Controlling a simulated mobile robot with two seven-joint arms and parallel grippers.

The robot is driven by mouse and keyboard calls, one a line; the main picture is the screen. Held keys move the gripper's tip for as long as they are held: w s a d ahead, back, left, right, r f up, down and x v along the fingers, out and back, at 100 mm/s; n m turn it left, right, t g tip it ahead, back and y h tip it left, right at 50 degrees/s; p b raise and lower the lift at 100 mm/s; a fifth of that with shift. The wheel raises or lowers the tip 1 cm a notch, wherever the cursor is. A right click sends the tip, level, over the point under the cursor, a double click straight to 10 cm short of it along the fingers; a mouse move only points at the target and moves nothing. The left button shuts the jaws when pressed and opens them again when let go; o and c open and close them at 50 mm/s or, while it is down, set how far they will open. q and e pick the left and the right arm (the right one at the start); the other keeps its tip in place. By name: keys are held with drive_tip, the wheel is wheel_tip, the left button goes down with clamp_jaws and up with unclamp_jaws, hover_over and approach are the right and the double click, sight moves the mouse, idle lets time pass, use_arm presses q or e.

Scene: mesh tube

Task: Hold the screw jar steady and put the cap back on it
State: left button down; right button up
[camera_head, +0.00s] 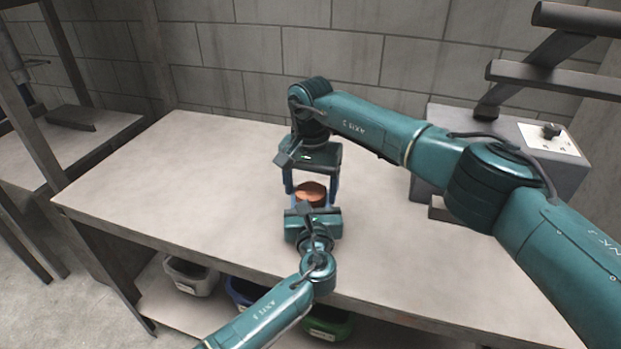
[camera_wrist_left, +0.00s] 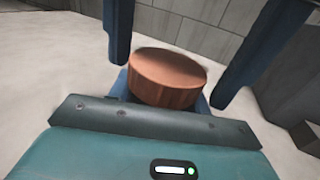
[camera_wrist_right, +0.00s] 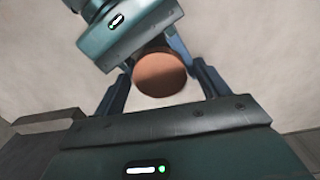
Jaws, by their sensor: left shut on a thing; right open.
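A round copper-coloured cap (camera_head: 311,188) with a flat top and ridged side shows near the middle of the table; it also shows in the left wrist view (camera_wrist_left: 168,76) and right wrist view (camera_wrist_right: 160,74). The jar body under it is mostly hidden, so I cannot tell how the cap sits on it. My left gripper (camera_head: 314,207) comes from the front and is shut low around the jar, below the cap. My right gripper (camera_head: 311,196) points down from above. Its blue fingers stand open on both sides of the cap, with gaps showing in its wrist view.
The pale table (camera_head: 190,170) is bare to the left. A grey box with a knob panel (camera_head: 553,138) stands at the right, near my right arm. A block wall (camera_head: 250,60) is behind. Several bins, one of them white (camera_head: 190,278), sit on the shelf below.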

drive_tip(key=c, duration=1)
drive_tip(key=shift+m, duration=1.6)
drive_tip(key=o, duration=1.1)
drive_tip(key=shift+c, duration=0.2)
drive_tip(key=shift+r, duration=0.1)
drive_tip(key=shift+r, duration=2.2)
drive_tip(key=shift+o, duration=0.3)
